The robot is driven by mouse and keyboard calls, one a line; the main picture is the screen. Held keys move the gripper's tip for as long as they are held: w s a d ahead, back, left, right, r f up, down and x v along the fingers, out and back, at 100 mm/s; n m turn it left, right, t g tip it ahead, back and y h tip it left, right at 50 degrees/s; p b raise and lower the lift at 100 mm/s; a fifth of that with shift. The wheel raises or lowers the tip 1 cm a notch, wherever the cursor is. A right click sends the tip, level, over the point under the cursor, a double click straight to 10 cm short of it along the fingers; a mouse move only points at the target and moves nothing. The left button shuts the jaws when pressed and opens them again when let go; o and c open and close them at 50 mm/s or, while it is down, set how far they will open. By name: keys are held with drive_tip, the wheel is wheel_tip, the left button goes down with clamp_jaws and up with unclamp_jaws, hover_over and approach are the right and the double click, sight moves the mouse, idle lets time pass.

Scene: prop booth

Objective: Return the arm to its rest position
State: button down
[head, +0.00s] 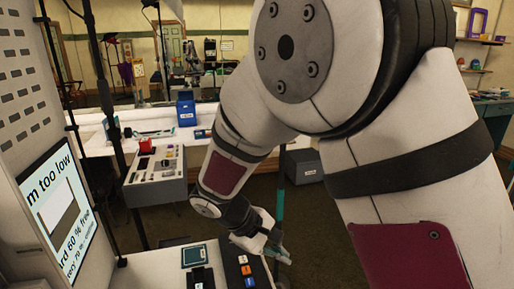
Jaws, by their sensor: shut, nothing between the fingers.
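My arm is white with dark red panels and fills the middle and right of the head view. It bends down toward the lower middle. My gripper (279,254) is at its end, beside the right edge of a white console top (228,258). It is small and partly dark in the picture. The fingers look shut, and I see nothing held in them.
The console top carries a dark square pad (194,255) and a black button strip (246,272). A screen (62,212) stands at the left. Behind are a grey control box (155,190), a blue bin (186,112) and a white table (150,128). Shelves are at the far right.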

drive_tip(key=s+d+r+m+y, duration=0.2)
drive_tip(key=s+d+r+m, duration=0.1)
drive_tip(key=s+d+r, duration=0.3)
drive_tip(key=s+d+r+m+y, duration=0.25)
drive_tip(key=d+r, duration=0.25)
drive_tip(key=r, duration=0.3)
drive_tip(key=s+d+r+m+t+y, duration=0.1)
drive_tip(key=s+r+m, duration=0.1)
drive_tip(key=s, duration=0.4)
drive_tip(key=s+d+r+m+t+y, duration=0.1)
drive_tip(key=s+d+r+m+t, duration=0.1)
drive_tip(key=s, duration=0.4)
